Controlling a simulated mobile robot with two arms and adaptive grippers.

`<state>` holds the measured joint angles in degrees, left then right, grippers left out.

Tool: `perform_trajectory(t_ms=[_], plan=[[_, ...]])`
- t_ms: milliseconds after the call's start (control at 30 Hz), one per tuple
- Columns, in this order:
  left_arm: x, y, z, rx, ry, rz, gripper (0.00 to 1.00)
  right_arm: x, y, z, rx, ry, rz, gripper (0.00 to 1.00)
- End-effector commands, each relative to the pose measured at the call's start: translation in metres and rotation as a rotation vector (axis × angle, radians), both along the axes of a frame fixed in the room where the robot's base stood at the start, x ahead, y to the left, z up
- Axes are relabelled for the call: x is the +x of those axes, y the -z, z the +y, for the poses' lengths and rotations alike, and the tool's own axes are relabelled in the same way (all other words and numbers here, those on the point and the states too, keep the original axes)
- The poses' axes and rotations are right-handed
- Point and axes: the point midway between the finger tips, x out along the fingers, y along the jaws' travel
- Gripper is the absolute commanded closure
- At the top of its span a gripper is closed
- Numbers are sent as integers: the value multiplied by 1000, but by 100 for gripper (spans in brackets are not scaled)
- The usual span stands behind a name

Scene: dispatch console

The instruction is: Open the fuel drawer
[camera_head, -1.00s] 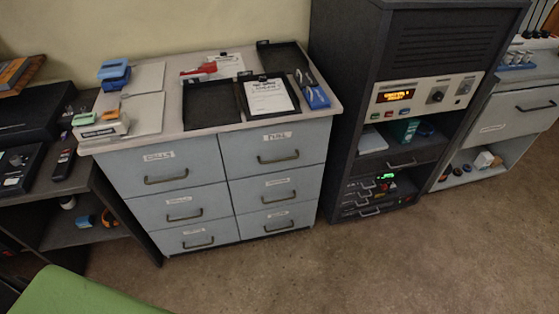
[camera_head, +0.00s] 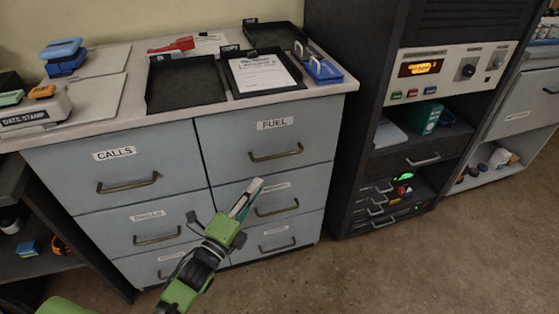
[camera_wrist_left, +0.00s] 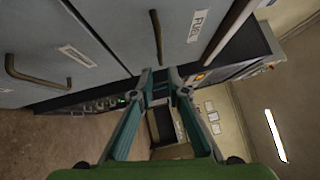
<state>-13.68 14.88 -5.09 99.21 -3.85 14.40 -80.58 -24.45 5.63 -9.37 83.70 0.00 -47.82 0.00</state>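The fuel drawer (camera_head: 225,150) is the grey top right drawer of the cabinet, with a FUEL label (camera_head: 275,124) and a dark bar handle (camera_head: 276,152). It looks closed, its front flush with the others. My left gripper (camera_head: 250,190) is in front of the cabinet, below the fuel handle and over the middle right drawer front. In the left wrist view, my left gripper (camera_wrist_left: 160,75) has a gap between its fingertips and nothing between them. The fuel handle (camera_wrist_left: 156,38) and label (camera_wrist_left: 198,25) are beyond the tips there. My right gripper is not in view.
The CALLS drawer (camera_head: 60,165) is at the left, and other closed drawers are below. Trays (camera_head: 185,85), a stapler and a date stamp (camera_head: 35,112) stand on the cabinet top. A dark console rack (camera_head: 345,130) stands close on the right. The floor in front is clear.

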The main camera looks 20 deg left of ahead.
Motion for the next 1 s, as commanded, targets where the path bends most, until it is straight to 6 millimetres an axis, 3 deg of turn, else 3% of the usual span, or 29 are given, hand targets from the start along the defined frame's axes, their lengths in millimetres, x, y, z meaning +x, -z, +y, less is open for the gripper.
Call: perform_trajectory(t_ms=[167,600,800,1000], plan=[[22,-5,-5,0,0,-4,85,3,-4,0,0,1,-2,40],[106,-15,-22,-1,0,0,85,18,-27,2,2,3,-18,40],[126,-17,-26,-2,0,2,85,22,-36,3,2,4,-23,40],[132,-18,-27,-2,0,2,85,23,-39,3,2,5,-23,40]])
